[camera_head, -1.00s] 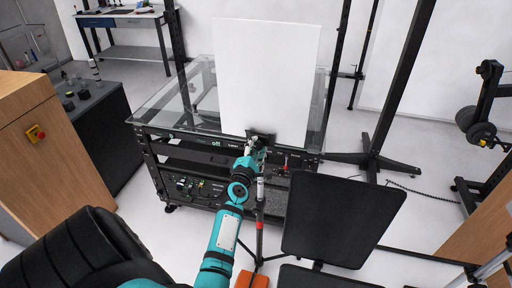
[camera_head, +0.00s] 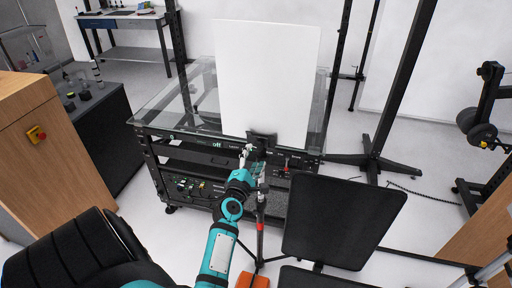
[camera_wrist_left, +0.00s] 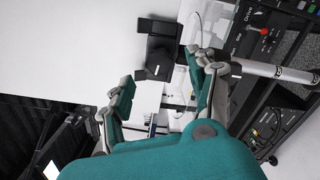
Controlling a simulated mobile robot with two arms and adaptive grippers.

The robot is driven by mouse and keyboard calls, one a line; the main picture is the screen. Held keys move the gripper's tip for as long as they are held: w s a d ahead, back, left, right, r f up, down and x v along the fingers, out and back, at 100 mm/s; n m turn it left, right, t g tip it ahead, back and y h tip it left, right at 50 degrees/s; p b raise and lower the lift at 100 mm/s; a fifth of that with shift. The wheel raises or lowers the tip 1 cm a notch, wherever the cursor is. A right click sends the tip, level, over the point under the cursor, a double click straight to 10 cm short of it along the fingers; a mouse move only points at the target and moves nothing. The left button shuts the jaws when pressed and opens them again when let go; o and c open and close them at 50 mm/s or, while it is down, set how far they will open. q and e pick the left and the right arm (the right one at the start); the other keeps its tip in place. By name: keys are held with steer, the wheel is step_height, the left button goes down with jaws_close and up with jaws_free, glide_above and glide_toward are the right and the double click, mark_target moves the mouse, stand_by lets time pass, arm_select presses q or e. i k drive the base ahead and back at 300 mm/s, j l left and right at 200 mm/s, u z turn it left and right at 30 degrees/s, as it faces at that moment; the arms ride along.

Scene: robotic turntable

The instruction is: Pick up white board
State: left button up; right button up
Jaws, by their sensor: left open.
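The white board (camera_head: 266,75) stands upright at the front of the glass-topped turntable frame. A black clamp (camera_head: 262,138) is at its lower edge. The board also shows as a pale surface in the left wrist view (camera_wrist_left: 65,45), with the black clamp (camera_wrist_left: 160,50) beside it. My left gripper (camera_head: 251,156) is just below the clamp. In the left wrist view the left gripper (camera_wrist_left: 164,93) has its two teal-padded fingers spread apart, with nothing between the pads and the clamp beyond them. My right gripper is not in view.
The glass-topped frame (camera_head: 172,103) carries black equipment below. A dark flat panel (camera_head: 342,220) stands right of my arm, and a thin stand (camera_head: 260,225) is close beside it. A wooden cabinet (camera_head: 40,130) is at left. A black post stand (camera_head: 375,145) is behind right.

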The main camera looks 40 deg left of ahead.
mark_target(267, 71)
steer(key=u, duration=1.3)
